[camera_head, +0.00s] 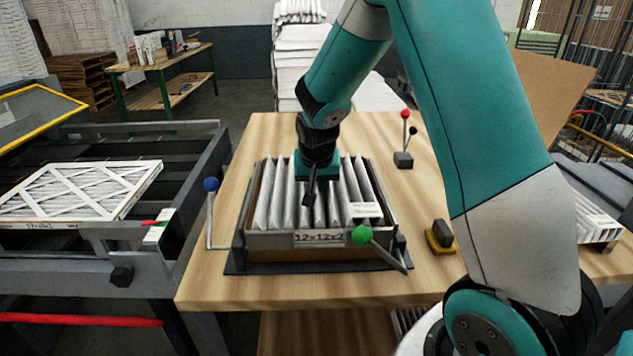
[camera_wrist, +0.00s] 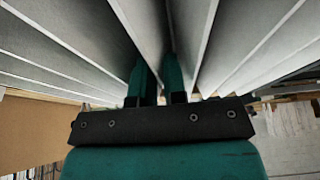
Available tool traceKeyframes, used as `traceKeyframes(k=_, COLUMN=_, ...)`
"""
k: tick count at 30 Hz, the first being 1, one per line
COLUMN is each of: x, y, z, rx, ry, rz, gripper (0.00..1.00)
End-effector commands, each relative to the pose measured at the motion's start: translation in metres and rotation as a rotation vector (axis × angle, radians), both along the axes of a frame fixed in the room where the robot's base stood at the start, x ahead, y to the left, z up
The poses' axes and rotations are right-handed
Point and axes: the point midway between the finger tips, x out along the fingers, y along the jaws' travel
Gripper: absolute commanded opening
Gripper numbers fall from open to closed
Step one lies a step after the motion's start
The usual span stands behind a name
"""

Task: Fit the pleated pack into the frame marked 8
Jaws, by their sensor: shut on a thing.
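The white pleated pack (camera_head: 275,200) stands upright on the wooden bench, inside a brown-walled frame (camera_head: 254,190) held by a dark metal fixture (camera_head: 270,240). The fixture's front carries a label (camera_head: 319,238) reading 12x12x2. I see no legible 8. My gripper (camera_head: 309,200) reaches down into the middle of the pack from above. In the wrist view its fingers (camera_wrist: 157,80) are shut on a pleat of the pack (camera_wrist: 220,35), with other pleats on both sides. The fingertips are hidden between the pleats. I cannot tell whether the pack is fully seated.
A blue-knobbed lever (camera_head: 211,186) stands left of the fixture, a green-knobbed lever (camera_head: 363,234) at its front right. A red-knobbed lever (camera_head: 405,117) and a yellow-black block (camera_head: 440,237) are to the right. A finished filter (camera_head: 90,190) lies on the left rack (camera_head: 190,240).

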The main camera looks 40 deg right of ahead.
Motion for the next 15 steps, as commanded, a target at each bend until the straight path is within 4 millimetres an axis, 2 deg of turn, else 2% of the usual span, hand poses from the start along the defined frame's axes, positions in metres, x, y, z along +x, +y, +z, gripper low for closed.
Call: traceKeyframes(k=15, x=-0.0001, y=0.0000, z=-0.0118, rx=0.000, ry=0.000, rz=0.000, gripper=0.00)
